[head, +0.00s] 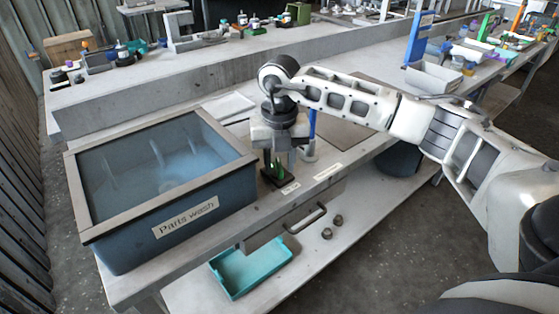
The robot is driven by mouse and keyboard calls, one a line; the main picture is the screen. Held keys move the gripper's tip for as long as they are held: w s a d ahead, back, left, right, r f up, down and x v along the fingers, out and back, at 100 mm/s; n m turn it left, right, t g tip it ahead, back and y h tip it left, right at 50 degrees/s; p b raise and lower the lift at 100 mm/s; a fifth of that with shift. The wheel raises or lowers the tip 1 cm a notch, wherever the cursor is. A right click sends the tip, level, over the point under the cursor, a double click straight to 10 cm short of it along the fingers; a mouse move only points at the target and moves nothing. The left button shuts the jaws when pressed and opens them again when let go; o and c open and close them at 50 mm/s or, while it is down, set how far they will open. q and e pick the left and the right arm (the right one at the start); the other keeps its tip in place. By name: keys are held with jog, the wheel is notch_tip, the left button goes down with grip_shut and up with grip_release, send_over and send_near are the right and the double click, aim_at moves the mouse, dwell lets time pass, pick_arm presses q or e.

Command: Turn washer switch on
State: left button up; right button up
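The parts washer is a blue-grey tank (205,212) with a "Parts wash" label, on the left of the bench, with bluish liquid under its clear top. A small switch with a dark base and a green part (277,174) sits on the bench just right of the washer. My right gripper (279,156) points down right at the switch, over its upper part. It hides some of the switch, so contact and the gap between the fingers are unclear. The switch position is also unclear. My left gripper is out of view.
A blue upright post (312,130) on a pale base stands close to the right of my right gripper. A drawer handle (306,218) juts from the bench front. A teal tray (250,268) lies on the lower shelf. A raised ledge runs behind the bench.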

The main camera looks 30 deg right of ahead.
aim_at(280, 166)
jog(key=shift+r, duration=0.1)
notch_tip(280, 166, up, 16)
dwell(0.6)
